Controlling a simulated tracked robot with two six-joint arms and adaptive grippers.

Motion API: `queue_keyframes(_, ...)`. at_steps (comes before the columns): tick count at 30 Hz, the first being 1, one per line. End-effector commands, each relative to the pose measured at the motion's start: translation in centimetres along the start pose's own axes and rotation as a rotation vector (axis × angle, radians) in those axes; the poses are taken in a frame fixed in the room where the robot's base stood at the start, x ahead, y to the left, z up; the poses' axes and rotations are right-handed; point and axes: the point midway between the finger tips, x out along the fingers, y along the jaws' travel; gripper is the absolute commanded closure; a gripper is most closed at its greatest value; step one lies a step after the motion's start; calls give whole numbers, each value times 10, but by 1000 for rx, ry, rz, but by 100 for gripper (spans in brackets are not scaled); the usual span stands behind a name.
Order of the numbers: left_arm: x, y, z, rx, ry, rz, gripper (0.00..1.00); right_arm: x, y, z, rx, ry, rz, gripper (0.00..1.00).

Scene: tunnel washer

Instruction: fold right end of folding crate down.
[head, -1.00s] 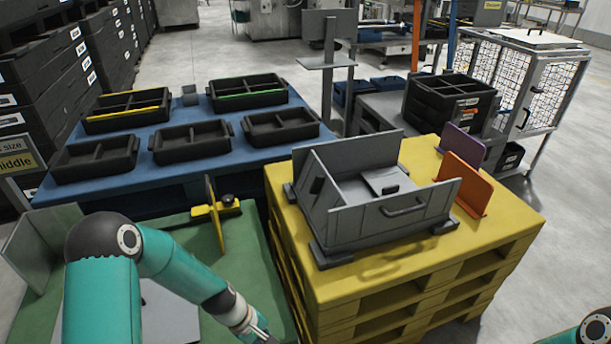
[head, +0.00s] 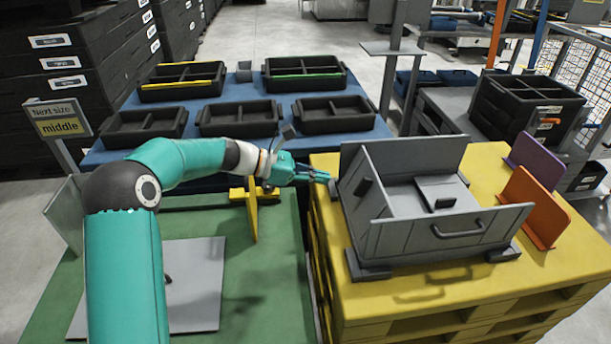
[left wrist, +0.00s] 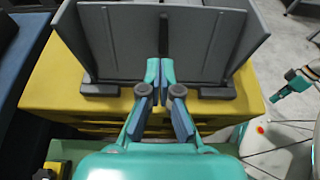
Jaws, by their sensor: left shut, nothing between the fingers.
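The grey folding crate (head: 450,236) sits on the yellow pallet stack. Its left end panel (head: 371,205), back wall and front wall with a handle stand up. No right end panel stands up; a small grey flap with a dark handle (head: 438,196) lies low inside. My left gripper (head: 328,178) is shut and empty, just left of the crate's left end. In the left wrist view its fingertips (left wrist: 160,66) are in front of that end panel (left wrist: 124,40); contact is unclear. My right gripper (left wrist: 274,98) seems to show at the right edge there, its fingers unclear.
An orange plate (head: 534,206) and a purple plate (head: 536,158) stand right of the crate. Black trays (head: 240,119) stand on the blue table behind. A yellow upright piece (head: 251,209) stands on the green table (head: 262,290) near my left arm.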

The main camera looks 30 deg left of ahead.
Motion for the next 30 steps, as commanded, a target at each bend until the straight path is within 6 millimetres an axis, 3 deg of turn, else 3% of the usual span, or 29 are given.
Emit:
queue_keyframes(6,45,-1,-2,1,0,-2,100,8,3,0,0,0,0,100)
queue_keyframes(12,70,0,-2,1,1,-1,100,12,4,0,0,0,0,100)
queue_keyframes(30,75,1,0,-1,7,4,100,10,3,0,0,1,0,100)
